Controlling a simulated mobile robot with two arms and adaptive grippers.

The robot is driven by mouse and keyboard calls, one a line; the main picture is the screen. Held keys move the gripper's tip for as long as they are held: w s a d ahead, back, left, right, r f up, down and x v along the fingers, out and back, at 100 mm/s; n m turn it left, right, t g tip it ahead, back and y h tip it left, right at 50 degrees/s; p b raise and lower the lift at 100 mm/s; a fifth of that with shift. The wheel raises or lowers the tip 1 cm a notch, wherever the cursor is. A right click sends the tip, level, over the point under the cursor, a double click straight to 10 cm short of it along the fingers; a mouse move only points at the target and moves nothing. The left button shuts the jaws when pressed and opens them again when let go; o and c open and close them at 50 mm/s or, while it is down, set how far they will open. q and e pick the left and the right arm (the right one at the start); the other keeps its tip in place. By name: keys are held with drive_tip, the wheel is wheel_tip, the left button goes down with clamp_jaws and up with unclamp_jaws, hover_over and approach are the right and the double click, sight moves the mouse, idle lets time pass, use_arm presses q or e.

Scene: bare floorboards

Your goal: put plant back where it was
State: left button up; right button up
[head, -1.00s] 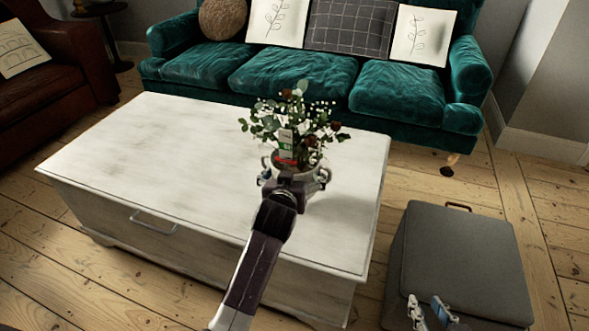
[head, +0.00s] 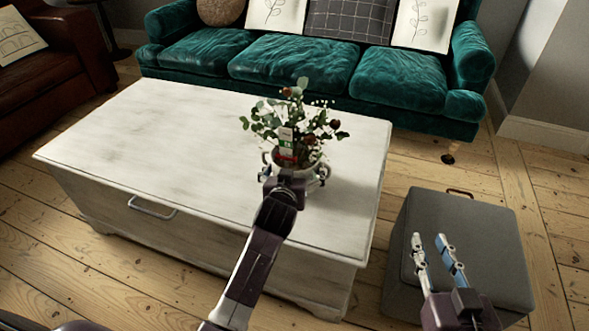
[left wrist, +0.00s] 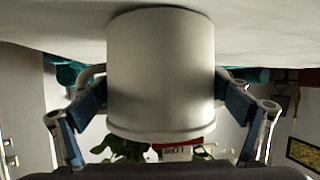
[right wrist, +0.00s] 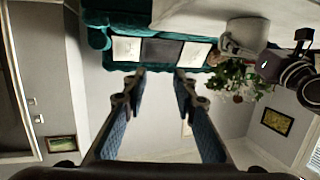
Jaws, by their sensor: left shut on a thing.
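The plant (head: 290,125) has green leaves, dark red and small white blooms, and a red-and-white tag, in a pale pot with side handles. It stands upright at the right part of the white chest table (head: 150,140). My left gripper (head: 292,178) is shut on the pot (left wrist: 160,75), with a finger on each side. The pot's base is at or very near the tabletop; I cannot tell if it bears weight. My right gripper (head: 438,242) is open and empty, above the grey ottoman. The right wrist view also shows the plant (right wrist: 235,75) beside my left arm.
The grey ottoman (head: 485,235) stands right of the table, with a gap of floor between. A teal sofa (head: 290,70) is behind the table and a brown leather seat (head: 60,75) at the left. The left part of the tabletop is clear.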

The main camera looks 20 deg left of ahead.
use_arm(q)
drive_tip(key=shift+w+r, duration=0.1)
drive_tip(key=shift+r, duration=0.25)
drive_tip(key=o, duration=1.8)
drive_tip(key=shift+f, duration=0.3)
